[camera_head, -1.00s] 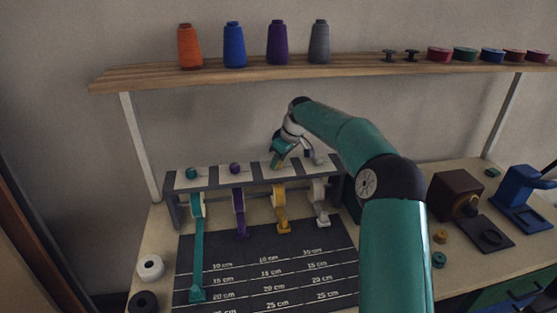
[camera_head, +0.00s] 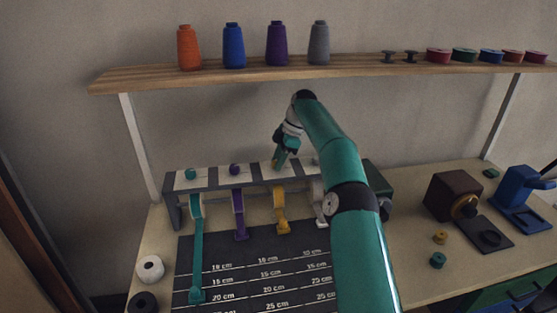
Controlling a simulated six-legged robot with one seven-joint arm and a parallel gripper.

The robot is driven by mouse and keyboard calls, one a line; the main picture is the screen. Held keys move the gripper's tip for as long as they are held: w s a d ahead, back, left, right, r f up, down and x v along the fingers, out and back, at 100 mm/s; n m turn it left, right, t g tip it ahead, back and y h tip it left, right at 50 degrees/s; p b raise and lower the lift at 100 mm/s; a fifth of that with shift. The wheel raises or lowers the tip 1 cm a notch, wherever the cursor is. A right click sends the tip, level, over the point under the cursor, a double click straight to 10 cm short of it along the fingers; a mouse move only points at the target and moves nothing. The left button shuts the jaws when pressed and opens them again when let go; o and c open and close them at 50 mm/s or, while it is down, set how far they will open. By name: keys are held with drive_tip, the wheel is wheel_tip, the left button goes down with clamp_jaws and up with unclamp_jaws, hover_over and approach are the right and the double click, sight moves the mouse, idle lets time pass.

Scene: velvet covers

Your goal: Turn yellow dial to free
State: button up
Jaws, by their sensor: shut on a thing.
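My gripper (camera_head: 278,163) is at the top of the grey rack (camera_head: 215,186), over the panel above the yellow ribbon. It is shut on the yellow dial (camera_head: 275,166), of which only a small bit shows beside the fingers. The dial's setting and any marks near it are hidden or too small to read. The yellow ribbon (camera_head: 280,208) hangs short from its roll below that panel. A teal dial (camera_head: 190,174) and a purple dial (camera_head: 234,169) sit on the panels to the left.
A teal ribbon (camera_head: 197,250) hangs long over the dark measuring mat (camera_head: 253,284); a purple ribbon (camera_head: 239,216) hangs shorter. My arm covers much of the right-hand panel. A shelf (camera_head: 270,73) with thread cones runs above. A brown device (camera_head: 453,195) stands right.

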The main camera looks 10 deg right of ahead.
drive_tip(key=shift+w+d+n, duration=0.1)
drive_tip(key=shift+n, duration=0.3)
drive_tip(key=shift+f+n+g, duration=0.1)
drive_tip(key=shift+n+g, duration=0.2)
drive_tip(key=o, duration=1)
drive_tip(key=shift+s, duration=0.2)
drive_tip(key=shift+r, duration=0.2)
